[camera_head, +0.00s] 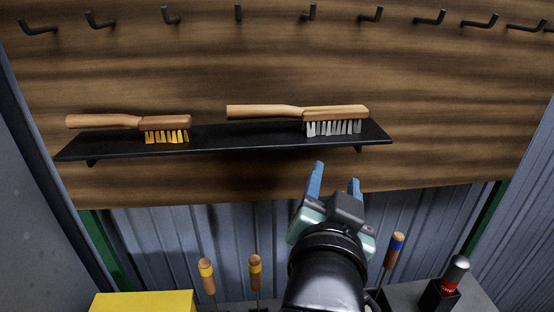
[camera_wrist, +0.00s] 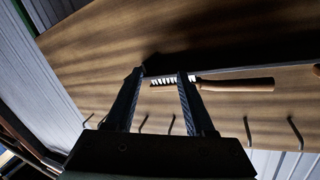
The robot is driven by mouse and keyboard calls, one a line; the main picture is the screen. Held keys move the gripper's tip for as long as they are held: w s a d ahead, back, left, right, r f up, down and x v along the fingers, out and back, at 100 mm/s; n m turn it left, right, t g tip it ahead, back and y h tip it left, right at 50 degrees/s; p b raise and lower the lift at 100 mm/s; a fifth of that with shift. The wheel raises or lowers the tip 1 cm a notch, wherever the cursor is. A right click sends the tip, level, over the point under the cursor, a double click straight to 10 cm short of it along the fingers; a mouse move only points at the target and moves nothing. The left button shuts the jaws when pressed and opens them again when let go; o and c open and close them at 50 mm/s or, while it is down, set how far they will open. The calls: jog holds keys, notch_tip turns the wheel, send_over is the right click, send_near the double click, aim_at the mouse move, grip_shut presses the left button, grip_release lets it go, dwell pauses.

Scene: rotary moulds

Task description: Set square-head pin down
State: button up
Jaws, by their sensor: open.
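My gripper (camera_head: 337,174) is raised in front of the wooden back board, just below the black shelf in the head view. Its two blue fingers are apart with nothing visible between them. In the wrist view my gripper (camera_wrist: 160,74) is also open and empty, with its fingers toward the board and shelf. I cannot make out a square-head pin in either view. My own arm hides part of the bench below.
The black shelf (camera_head: 230,138) holds a brush with yellow bristles (camera_head: 165,123) and one with pale bristles (camera_head: 335,114). Several hooks (camera_head: 238,13) line the board above. Below stand wooden-handled tools (camera_head: 207,274), a yellow box (camera_head: 142,302) and a black holder (camera_head: 438,296).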

jog(key=s+a+r+n+t+y, duration=0.1)
jog(key=s+a+r+n+t, duration=0.1)
jog(key=r, duration=0.6)
jog(key=s+a+r+n+t+y, duration=0.2)
jog(key=s+r+t, duration=0.3)
jog(key=r, duration=0.4)
jog(key=s+a+r+n+t+y, duration=0.1)
jog(key=s+a+r+n+t, duration=0.2)
jog(key=r, duration=0.6)
jog(key=shift+s+a+r+t, duration=0.2)
jog(key=shift+s+a+t, duration=0.35)
jog(key=shift+a, duration=0.3)
notch_tip(320, 180, down, 2)
jog(key=shift+b, duration=0.95)
jog(key=shift+d, duration=0.1)
